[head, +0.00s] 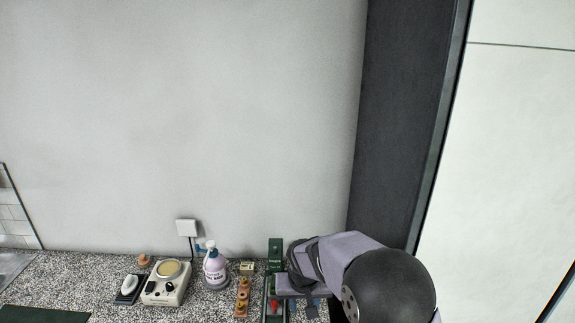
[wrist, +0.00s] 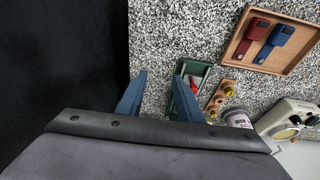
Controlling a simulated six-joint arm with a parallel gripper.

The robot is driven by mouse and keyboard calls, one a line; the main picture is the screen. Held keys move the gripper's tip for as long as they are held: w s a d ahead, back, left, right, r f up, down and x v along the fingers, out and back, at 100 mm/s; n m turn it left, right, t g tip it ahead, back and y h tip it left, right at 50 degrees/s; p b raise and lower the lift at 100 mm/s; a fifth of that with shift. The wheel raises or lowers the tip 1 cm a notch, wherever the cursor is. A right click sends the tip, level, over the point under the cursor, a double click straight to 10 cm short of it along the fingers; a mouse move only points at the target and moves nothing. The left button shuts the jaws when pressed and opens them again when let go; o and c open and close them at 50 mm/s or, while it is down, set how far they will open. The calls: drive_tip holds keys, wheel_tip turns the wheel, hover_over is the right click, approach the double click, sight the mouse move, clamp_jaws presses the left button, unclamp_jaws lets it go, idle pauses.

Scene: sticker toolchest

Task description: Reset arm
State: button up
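My gripper (wrist: 160,90) shows in the wrist view with its two blue fingers wide apart. Nothing is between them except the speckled counter behind. In the head view my arm hangs over the right part of the counter and hides most of the gripper. A green toolchest-like box (wrist: 194,71) with a red item lies just beyond the right finger in the wrist view. It also shows in the head view (head: 275,286), left of my arm.
A wooden tray (wrist: 234,53) holds a red and a blue item. A wooden strip with brass knobs (head: 242,297), a pump bottle (head: 214,270) and a cream device with a round dial (head: 165,287) stand left of the box. A dark pillar (head: 405,110) rises behind my arm.

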drive_tip(key=s+d+g, duration=0.1)
drive_tip(key=s+d, duration=0.2)
drive_tip(key=s, duration=0.5)
drive_tip(key=s+d+g, duration=0.1)
drive_tip(key=s+d, duration=0.3)
drive_tip(key=s, duration=0.5)
drive_tip(key=s+d+g+b, duration=0.1)
drive_tip(key=s+d, duration=0.2)
drive_tip(key=s, duration=0.5)
drive_tip(key=shift+s+d+r+y, duration=0.3)
drive_tip(key=shift+s+d+r, duration=0.05)
drive_tip(key=shift+s, duration=0.05)
